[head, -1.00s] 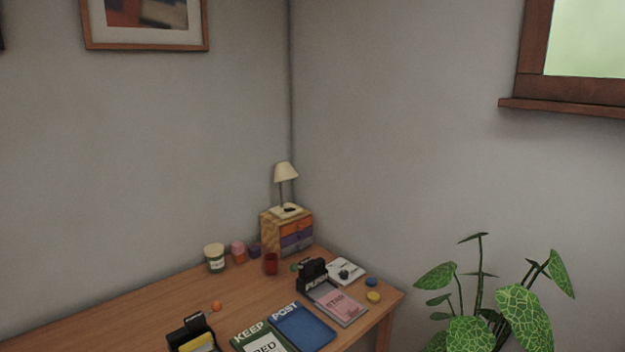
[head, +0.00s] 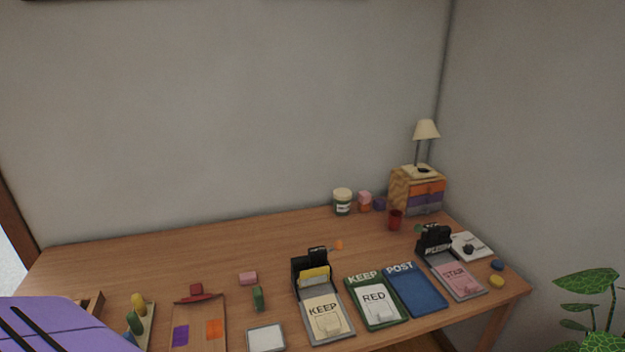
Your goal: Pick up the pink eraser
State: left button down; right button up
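A small pink block (head: 248,278), which looks like the pink eraser, lies on the wooden desk (head: 150,252) left of the middle. A dark green block (head: 258,298) lies just in front of it, close by. Another pink block (head: 365,197) sits on top of an orange one at the back of the desk, by the jar. Neither of my grippers is in view.
Left of the pink block are a board with purple and orange squares (head: 197,325) and a red piece. The back left of the desk is clear.

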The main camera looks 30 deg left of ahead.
aim_at(249, 277)
jog(key=u, duration=1.55)
